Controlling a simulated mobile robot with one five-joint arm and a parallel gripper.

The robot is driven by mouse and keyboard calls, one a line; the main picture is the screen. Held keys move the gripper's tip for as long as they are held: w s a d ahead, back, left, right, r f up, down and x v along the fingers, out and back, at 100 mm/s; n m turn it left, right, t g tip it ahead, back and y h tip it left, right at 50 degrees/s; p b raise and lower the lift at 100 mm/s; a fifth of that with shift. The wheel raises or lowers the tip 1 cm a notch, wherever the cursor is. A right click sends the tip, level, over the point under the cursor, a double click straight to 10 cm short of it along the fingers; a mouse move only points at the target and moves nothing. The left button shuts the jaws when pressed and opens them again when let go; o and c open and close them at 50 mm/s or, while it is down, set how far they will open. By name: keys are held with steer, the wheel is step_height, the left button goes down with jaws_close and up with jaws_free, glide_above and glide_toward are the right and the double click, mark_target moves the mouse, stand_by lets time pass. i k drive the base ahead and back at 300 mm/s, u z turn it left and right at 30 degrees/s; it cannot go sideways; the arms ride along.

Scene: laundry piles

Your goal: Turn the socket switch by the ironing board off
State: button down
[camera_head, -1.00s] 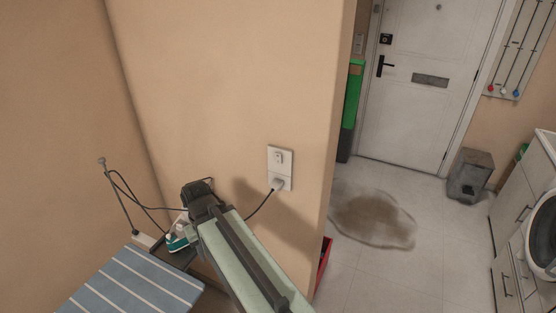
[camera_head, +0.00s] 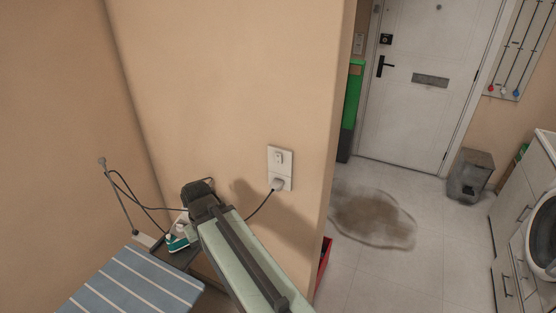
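The socket (camera_head: 280,168) is a white plate on the beige wall, with a small switch (camera_head: 279,157) in its upper half and a plug (camera_head: 278,184) in its lower half. Which way the switch is set is too small to tell. A dark cord runs from the plug behind my arm. The ironing board (camera_head: 132,284), blue with white stripes, is at the lower left, with an iron (camera_head: 177,239) at its far end. My arm reaches up from the bottom; its dark end is left of and below the socket, apart from it in the picture. My gripper's fingers cannot be made out.
The wall's corner edge is just right of the socket. A red container (camera_head: 324,262) stands at its foot. Beyond are a brown floor stain (camera_head: 372,219), a white door (camera_head: 425,85), a grey bin (camera_head: 469,175) and a washing machine (camera_head: 544,235). Tiled floor between is open.

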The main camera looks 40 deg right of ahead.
mark_target(278, 158)
steer(key=u, duration=0.05)
steer(key=k, duration=1.55)
steer(key=u, duration=0.95)
steer(key=i, duration=1)
